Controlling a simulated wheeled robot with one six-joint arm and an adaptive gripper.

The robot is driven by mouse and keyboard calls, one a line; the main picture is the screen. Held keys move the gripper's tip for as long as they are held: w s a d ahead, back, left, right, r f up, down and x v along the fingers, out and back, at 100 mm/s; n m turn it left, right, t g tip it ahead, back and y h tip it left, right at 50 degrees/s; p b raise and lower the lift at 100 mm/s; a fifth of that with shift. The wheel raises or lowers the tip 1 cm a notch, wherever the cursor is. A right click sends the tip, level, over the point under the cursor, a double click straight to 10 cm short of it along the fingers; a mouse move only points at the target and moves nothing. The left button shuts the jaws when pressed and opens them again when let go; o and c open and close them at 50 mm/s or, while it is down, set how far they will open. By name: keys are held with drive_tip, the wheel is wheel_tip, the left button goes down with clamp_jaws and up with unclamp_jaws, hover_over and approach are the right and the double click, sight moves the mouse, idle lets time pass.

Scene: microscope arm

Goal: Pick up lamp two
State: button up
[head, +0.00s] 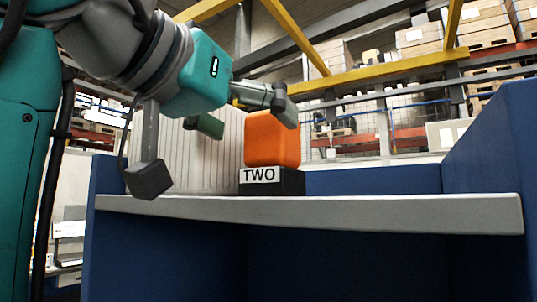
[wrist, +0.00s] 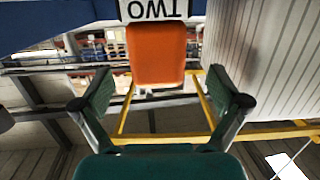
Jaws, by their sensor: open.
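Lamp two is an orange rounded block (head: 272,138) on a black base with a white label reading "TWO" (head: 260,175). It stands upright on a grey shelf (head: 330,214). In the wrist view the orange block (wrist: 156,55) shows upside down at the top centre, beyond and between my fingertips. My gripper (head: 246,113) is open, at the height of the block's upper part, with one finger overlapping its top right corner in the head view. In the wrist view my gripper (wrist: 161,102) has its fingers spread wide, with nothing between the tips.
Blue partition walls (head: 490,150) stand at the right and below the shelf. A pale ribbed panel (head: 175,160) stands behind the lamp to the left. The shelf right of the lamp is clear. Yellow beams and warehouse racks with boxes are in the background.

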drive_tip(key=x, duration=0.4)
drive_tip(key=shift+s+d+r, duration=0.1)
drive_tip(key=shift+d+r, duration=0.1)
drive_tip(key=shift+w+d+f, duration=0.1)
drive_tip(key=shift+w+d, duration=0.15)
drive_tip(key=shift+w, duration=0.25)
drive_tip(key=c, duration=1.4)
drive_tip(key=shift+c, duration=0.2)
